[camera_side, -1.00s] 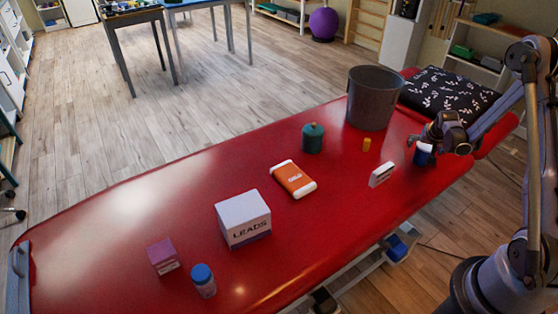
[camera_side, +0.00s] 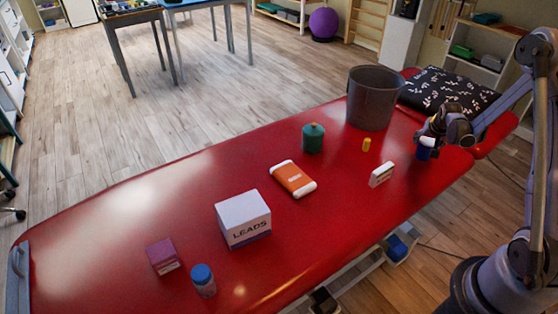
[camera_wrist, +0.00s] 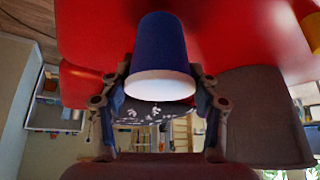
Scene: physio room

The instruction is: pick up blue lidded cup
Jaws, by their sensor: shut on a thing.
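The blue lidded cup (camera_side: 424,152) has a dark blue body and a white lid. It is at the right end of the red treatment table (camera_side: 130,200). My gripper (camera_side: 430,141) is shut on it from the right, and my fingers partly hide it in the side view. In the wrist view the cup (camera_wrist: 160,45) sits between my two fingers (camera_wrist: 160,80), its white lid towards the camera. I cannot tell clearly whether its base is clear of the table.
Near the cup are a white box (camera_side: 382,174), a small yellow item (camera_side: 366,144), a grey bin (camera_side: 373,98) and a patterned pillow (camera_side: 440,88). Further left are a green container (camera_side: 313,138), an orange pack (camera_side: 293,179), a LEADS box (camera_side: 243,217), a purple box (camera_side: 163,256) and a blue-capped jar (camera_side: 203,281).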

